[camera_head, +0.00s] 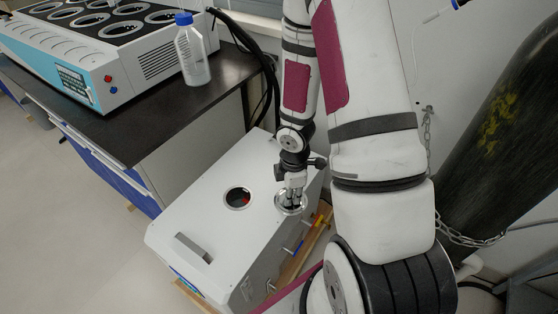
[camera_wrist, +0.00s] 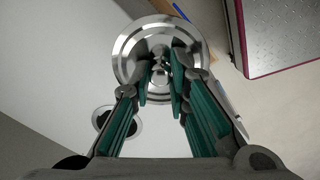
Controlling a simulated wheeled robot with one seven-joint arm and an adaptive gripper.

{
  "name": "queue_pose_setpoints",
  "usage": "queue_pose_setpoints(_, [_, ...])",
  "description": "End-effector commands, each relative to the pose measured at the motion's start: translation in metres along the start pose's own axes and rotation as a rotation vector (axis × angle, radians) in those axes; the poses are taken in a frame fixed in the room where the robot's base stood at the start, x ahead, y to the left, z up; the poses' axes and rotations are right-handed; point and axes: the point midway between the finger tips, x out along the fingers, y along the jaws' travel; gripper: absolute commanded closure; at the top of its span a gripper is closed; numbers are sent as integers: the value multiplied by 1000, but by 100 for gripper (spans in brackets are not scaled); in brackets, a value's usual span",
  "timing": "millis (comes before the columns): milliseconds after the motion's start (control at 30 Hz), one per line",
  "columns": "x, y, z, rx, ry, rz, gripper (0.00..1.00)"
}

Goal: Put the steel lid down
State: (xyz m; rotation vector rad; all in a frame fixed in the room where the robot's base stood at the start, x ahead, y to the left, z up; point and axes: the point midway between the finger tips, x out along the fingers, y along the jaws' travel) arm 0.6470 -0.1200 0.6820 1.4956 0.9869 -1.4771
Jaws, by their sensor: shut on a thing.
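The round steel lid (camera_wrist: 130,48) is under my gripper in the wrist view, with its small knob between my fingertips. My gripper (camera_wrist: 162,80) is shut on this knob. In the head view the steel lid (camera_head: 290,209) is at the right part of the white box's top, below my gripper (camera_head: 291,196). I cannot tell whether the lid touches the surface. The white box (camera_head: 205,218) has a round open hole (camera_head: 238,198) with a metal rim, left of the lid. This hole also shows in the wrist view (camera_wrist: 122,124), at lower left.
A grey handle (camera_head: 193,248) stands on the box's front left top. A dark bench (camera_head: 150,118) behind holds a blue-capped bottle (camera_head: 193,58) and a multi-place heater (camera_head: 110,50). A dark gas cylinder (camera_head: 490,150) with a chain stands at right.

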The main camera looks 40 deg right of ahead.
Motion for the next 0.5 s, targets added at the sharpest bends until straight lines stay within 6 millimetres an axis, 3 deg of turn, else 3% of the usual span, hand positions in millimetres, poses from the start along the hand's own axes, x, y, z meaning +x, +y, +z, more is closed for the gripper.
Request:
queue_pose_setpoints(167, [2, 28, 2, 6, 3, 3, 100])
queue_pose_setpoints(500, [13, 112, 6, 7, 3, 3, 100])
